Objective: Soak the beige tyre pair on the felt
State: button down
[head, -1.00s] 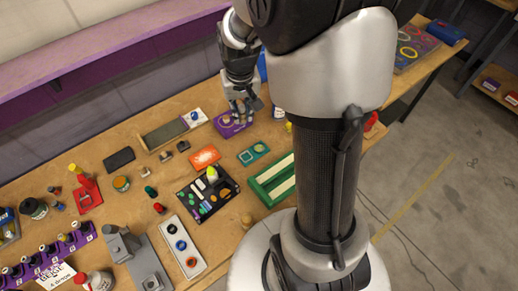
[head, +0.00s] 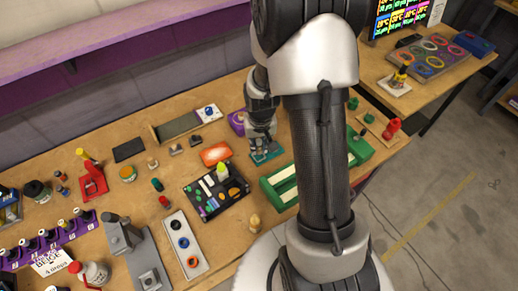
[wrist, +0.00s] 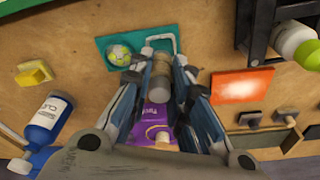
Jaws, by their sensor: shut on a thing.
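My gripper (head: 263,146) is shut on a small beige-grey cylindrical piece, seen in the wrist view as the beige tyre pair (wrist: 160,84) between the fingers. It is over the teal tray (head: 278,155). In the wrist view the teal tray (wrist: 103,42) has a round yellow-green pad (wrist: 119,55) on its left and a pale square outline (wrist: 176,44) on its right. The held piece is in front of the square outline; I cannot tell whether it touches the tray. In the head view the fingers hide the piece and part of the tray.
A purple block (head: 236,122) stands behind the teal tray. An orange plate (head: 215,154) and a black tray (head: 205,207) of small parts are to the left. A green rack (head: 277,196) is close in front.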

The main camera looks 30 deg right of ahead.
jog(key=shift+f, duration=1.25)
jog(key=shift+f+b, duration=0.15)
jog(key=shift+b, duration=0.25)
jog(key=c, duration=1.5)
grip_release()
